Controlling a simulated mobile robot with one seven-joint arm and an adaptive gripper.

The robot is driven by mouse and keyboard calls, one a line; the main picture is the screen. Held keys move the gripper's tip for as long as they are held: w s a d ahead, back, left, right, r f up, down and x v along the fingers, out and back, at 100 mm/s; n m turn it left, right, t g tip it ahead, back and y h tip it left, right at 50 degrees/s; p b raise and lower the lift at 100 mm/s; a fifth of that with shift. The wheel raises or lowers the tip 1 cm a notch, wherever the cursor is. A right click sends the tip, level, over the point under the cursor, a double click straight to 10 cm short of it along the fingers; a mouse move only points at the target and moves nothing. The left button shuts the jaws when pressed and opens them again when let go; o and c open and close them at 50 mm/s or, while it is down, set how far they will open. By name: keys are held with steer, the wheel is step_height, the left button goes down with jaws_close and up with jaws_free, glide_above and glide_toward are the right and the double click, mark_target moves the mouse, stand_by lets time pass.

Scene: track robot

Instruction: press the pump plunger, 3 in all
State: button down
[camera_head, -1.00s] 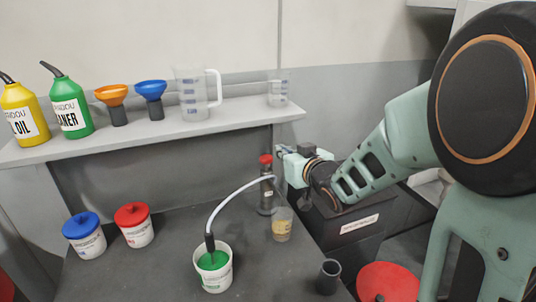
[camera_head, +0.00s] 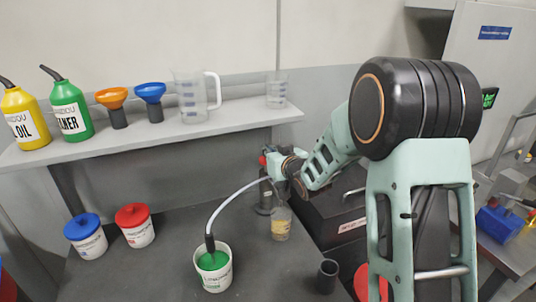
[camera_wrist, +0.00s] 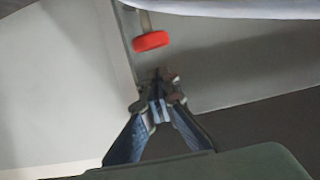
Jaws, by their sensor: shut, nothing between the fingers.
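The pump stands at the back of the dark bench, with a red plunger knob (camera_head: 263,161) on top of a dark body (camera_head: 264,196). A pale curved hose (camera_head: 229,204) runs from it to a white tub with green contents (camera_head: 213,268). My gripper (camera_head: 271,155) is beside the knob in the head view and partly covers the pump's top. In the wrist view the red knob (camera_wrist: 151,41) is on a thin stem, beyond my gripper's fingertips (camera_wrist: 162,92). The fingers are shut and empty, and a gap shows between them and the knob.
A small jar (camera_head: 281,224) stands close beside the pump, and a dark cup (camera_head: 327,276) is nearer the front. Tubs with blue (camera_head: 82,225) and red (camera_head: 131,213) lids stand at left. A shelf (camera_head: 190,130) with bottles, funnels and jugs overhangs behind.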

steer(key=shift+f, duration=1)
step_height(320, 180, down, 3)
steer(key=b, duration=0.4)
steer(key=shift+f, duration=0.2)
steer(key=shift+r, duration=0.1)
steer(key=s+d+r, duration=0.3)
steer(key=s+r, duration=0.3)
steer(key=s, duration=0.3)
steer(key=shift+d+r, duration=0.4)
